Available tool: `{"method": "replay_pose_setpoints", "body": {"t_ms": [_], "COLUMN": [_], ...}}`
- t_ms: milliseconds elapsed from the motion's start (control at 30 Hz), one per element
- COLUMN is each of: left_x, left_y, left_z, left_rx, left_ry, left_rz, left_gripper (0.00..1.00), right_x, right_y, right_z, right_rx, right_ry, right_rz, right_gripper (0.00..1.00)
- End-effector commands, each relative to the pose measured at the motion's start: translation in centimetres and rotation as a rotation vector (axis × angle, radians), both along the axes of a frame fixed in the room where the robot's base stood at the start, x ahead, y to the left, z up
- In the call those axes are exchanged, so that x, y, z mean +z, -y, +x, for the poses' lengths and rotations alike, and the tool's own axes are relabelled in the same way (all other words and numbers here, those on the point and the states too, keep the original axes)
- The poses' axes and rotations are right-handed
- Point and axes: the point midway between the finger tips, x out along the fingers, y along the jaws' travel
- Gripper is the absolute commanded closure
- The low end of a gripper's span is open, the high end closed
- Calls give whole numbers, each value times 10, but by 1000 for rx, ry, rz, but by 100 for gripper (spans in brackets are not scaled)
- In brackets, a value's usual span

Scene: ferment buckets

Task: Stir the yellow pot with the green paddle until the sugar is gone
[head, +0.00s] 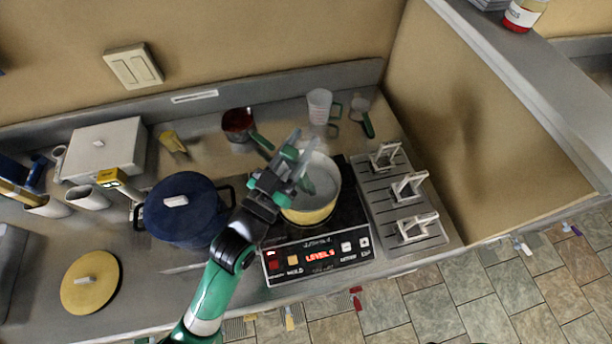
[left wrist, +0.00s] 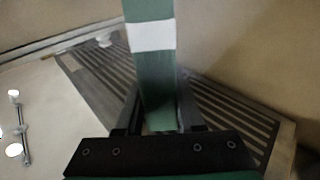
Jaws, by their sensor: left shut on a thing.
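The yellow pot (head: 310,216) stands on the black hot plate (head: 345,215), with a pale grey liquid (head: 322,182) inside. Sugar grains cannot be made out in it. My left gripper (head: 283,170) is over the pot's left rim, shut on the green paddle. In the left wrist view the paddle's green handle (left wrist: 152,85), with a white band, stands between the fingers (left wrist: 158,120). The paddle's lower end is hard to make out behind the gripper, so I cannot tell whether it touches the pot's bottom. My right gripper is not in view.
A blue lidded pot (head: 182,222) stands left of the hot plate, close to my left arm. A slotted rack (head: 385,215) with white holders is on the right. A dark red saucepan (head: 237,122) and a clear measuring jug (head: 319,103) stand behind. A yellow lid (head: 90,285) lies front left.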

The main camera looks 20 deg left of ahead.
Motion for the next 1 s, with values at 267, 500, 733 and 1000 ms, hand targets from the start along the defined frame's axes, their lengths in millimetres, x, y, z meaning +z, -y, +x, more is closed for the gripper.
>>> {"method": "replay_pose_setpoints", "body": {"t_ms": [267, 500, 733, 1000], "left_x": [28, 49, 74, 101], "left_y": [-2, -4, -5, -7], "left_z": [-4, -9, -13, -18], "left_rx": [0, 0, 0, 1], "left_ry": [2, 4, 6, 5], "left_rz": [-1, 0, 0, -1], "left_gripper": [100, 100, 100, 100], "right_x": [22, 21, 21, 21], "right_y": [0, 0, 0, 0], "right_z": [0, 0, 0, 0], "right_rx": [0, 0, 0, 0], "right_ry": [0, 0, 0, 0], "right_rz": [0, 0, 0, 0], "right_gripper": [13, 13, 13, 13]}}
